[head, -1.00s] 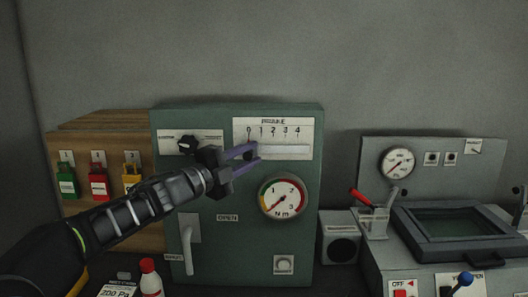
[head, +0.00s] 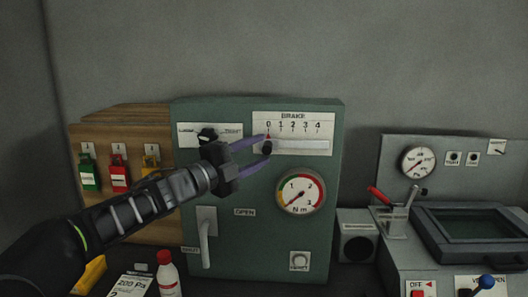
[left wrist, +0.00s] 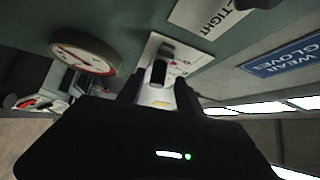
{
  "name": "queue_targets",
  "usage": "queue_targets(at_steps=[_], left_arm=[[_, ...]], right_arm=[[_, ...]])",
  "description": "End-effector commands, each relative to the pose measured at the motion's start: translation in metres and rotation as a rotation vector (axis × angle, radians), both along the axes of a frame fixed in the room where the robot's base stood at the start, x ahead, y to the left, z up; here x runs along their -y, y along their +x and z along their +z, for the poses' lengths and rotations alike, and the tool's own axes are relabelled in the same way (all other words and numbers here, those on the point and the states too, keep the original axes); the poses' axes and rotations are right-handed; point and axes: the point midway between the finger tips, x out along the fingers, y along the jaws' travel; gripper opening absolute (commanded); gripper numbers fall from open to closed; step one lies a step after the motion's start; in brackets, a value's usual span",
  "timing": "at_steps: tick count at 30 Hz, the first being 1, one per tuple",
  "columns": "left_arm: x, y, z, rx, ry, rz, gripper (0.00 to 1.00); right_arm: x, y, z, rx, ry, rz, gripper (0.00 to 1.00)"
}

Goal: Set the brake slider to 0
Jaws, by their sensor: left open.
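The brake slider is a white plate (head: 306,120) marked BRAKE, 0 to 4, high on the green cabinet. Its red pointer (head: 268,137) stands under the 0. Its dark knob (head: 267,148) is at the left end of the slot. My left gripper (head: 265,147) comes in from the left with its purple fingers apart, tips at the knob, one above and one below. In the left wrist view the black knob (left wrist: 159,72) shows in the gap between the fingers. I cannot tell whether they touch it. My right gripper is out of view.
The round gauge (head: 299,192) is below the slider. A dark knob on a labelled plate (head: 207,135) sits left of it. A grey lever handle (head: 206,240) is lower on the cabinet. Coloured padlocks (head: 120,177) hang at left. A white bottle (head: 167,275) stands in front.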

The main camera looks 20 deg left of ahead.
Motion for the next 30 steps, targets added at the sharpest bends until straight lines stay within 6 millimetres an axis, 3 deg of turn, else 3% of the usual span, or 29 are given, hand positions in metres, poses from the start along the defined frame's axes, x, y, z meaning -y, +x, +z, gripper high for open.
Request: queue_targets(at_steps=[9,30], left_arm=[[-0.024,-0.039,-0.006,0.002,0.0,0.003,0.43],[-0.025,-0.041,-0.006,0.001,0.0,0.003,0.43]], right_arm=[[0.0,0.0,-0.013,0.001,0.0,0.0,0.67],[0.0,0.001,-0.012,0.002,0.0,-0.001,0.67]])
